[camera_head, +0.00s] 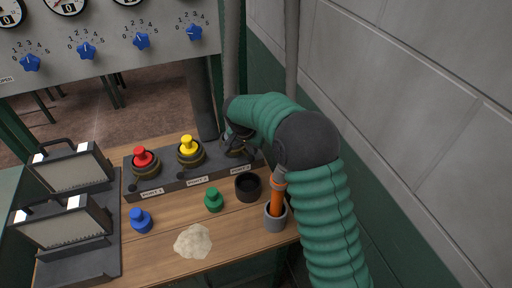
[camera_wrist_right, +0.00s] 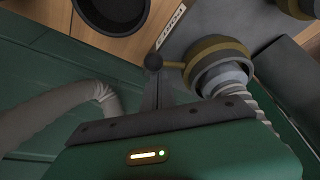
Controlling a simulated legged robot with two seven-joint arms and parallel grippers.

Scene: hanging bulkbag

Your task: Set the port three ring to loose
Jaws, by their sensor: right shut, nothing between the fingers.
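The port three ring is a brass-and-black collar (camera_wrist_right: 218,50) in the right wrist view, with a short brass lever ending in a dark ball (camera_wrist_right: 153,61). A pale grey fitting sits inside the ring. My right gripper (camera_wrist_right: 159,82) is shut, its fingertips right by the ball; I cannot tell whether they touch it. In the head view, port three (camera_head: 236,152) is at the right end of the dark port block (camera_head: 200,176), mostly hidden by my right gripper (camera_head: 238,137). My left gripper is not in view.
Ports one and two hold a red plug (camera_head: 143,157) and a yellow plug (camera_head: 188,146). On the wooden table are a blue plug (camera_head: 141,220), a green plug (camera_head: 213,200), a black cup (camera_head: 247,187), an orange-handled tool in a grey cup (camera_head: 275,217), and a pale powder pile (camera_head: 193,242).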

